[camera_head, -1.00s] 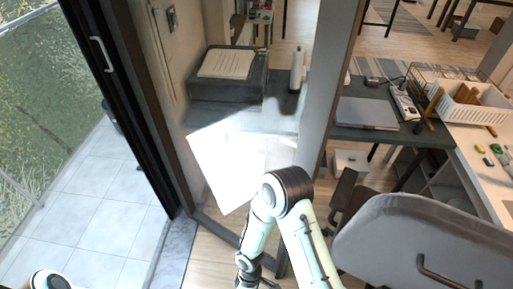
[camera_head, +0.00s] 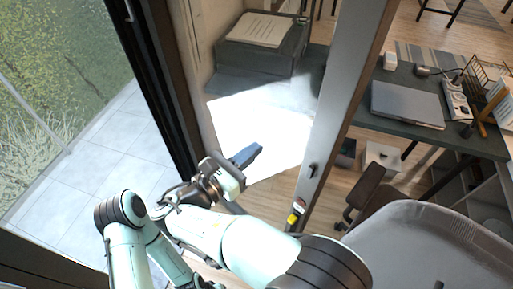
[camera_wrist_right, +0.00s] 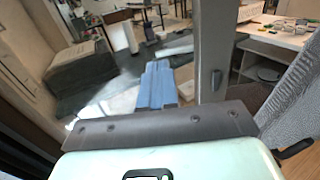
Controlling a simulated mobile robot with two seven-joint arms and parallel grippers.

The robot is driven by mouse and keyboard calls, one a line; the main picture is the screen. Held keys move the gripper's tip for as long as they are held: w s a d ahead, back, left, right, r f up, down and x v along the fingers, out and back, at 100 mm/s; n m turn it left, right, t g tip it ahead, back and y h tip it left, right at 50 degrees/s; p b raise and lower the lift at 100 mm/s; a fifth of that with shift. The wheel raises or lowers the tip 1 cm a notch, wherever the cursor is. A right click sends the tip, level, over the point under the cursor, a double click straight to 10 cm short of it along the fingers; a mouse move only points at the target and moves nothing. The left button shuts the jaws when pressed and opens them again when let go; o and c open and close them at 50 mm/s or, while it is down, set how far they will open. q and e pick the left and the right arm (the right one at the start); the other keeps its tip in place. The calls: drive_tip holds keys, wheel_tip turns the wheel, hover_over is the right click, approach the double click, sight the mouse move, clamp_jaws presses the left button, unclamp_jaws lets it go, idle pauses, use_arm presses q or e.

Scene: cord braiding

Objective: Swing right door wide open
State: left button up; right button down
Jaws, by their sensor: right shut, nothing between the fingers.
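A grey upright door stile (camera_head: 345,90) with a small dark handle (camera_head: 313,171) stands right of centre in the head view; it appears to be the right door's edge. The stile (camera_wrist_right: 213,45) and handle (camera_wrist_right: 216,80) also show in the right wrist view. My right gripper (camera_head: 247,155) is shut and empty, its blue fingers left of the stile and apart from the handle. In the right wrist view the fingers (camera_wrist_right: 156,86) point forward into the room. Part of my left arm shows at lower left; its gripper is out of view.
A dark door frame (camera_head: 165,75) stands at the left, with outdoor tiles (camera_head: 110,150) and grass beyond. Inside, a grey box (camera_head: 262,50) with a sheet on it is behind the opening. A desk with a laptop (camera_head: 408,103) and a grey chair (camera_head: 430,240) are at the right.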

sight(292, 119)
use_arm(q)
drive_tip(key=shift+w+r+p, duration=0.15)
drive_tip(key=shift+r+p, duration=0.15)
drive_tip(key=shift+r, duration=0.05)
use_arm(e)
drive_tip(key=x, duration=1.1)
drive_tip(key=shift+w+d, duration=0.1)
drive_tip(key=shift+d, duration=0.15)
drive_tip(key=shift+w, duration=0.1)
